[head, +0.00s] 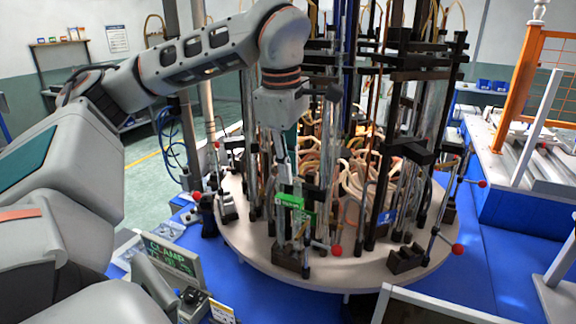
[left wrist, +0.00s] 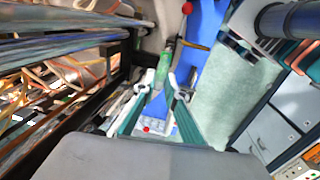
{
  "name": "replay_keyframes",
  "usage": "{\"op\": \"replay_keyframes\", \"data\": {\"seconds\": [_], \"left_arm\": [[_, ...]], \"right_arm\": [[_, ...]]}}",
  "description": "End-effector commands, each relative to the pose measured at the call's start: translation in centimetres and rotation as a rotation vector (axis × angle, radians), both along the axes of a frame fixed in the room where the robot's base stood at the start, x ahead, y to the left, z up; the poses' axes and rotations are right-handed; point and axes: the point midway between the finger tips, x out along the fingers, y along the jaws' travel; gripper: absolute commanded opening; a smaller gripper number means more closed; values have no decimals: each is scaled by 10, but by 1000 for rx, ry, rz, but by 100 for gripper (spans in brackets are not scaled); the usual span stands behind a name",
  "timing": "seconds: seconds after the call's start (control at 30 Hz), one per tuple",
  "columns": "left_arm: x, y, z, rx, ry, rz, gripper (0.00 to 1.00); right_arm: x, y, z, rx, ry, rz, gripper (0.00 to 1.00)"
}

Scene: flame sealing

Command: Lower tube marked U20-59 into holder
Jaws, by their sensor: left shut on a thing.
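My left gripper (head: 285,172) points down at the front of the round rack. It is shut on a thin tube with a green label (head: 290,201); the label's text is too small to read. The tube looks roughly upright above a dark holder block (head: 288,257) on the rack's base. I cannot tell whether its lower end is inside the holder. In the left wrist view the fingers (left wrist: 160,90) are on either side of the green-labelled tube (left wrist: 166,62). My right gripper is not in view.
The round base (head: 345,275) carries many upright rods and tubes close around my gripper. Red-knobbed levers (head: 457,249) stick out at its edge. Another empty-looking dark block (head: 405,258) stands at front right. A "CLAMP" sign (head: 172,257) stands at front left.

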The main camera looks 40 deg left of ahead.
Motion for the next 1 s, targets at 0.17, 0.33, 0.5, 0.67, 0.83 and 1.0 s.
{"op": "replay_keyframes", "data": {"seconds": [0.17,0.33,0.5,0.67,0.83,1.0], "left_arm": [[0,0,-4,0,0,0,0],[0,0,-7,0,1,0,0],[0,0,-11,0,1,0,0],[0,0,-14,0,1,0,0],[0,0,-14,0,0,0,31],[0,0,-14,0,0,0,31]], "right_arm": [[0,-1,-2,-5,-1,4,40],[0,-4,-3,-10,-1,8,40],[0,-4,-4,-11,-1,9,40],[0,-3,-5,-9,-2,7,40],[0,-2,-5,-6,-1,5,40],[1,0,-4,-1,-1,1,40]]}}
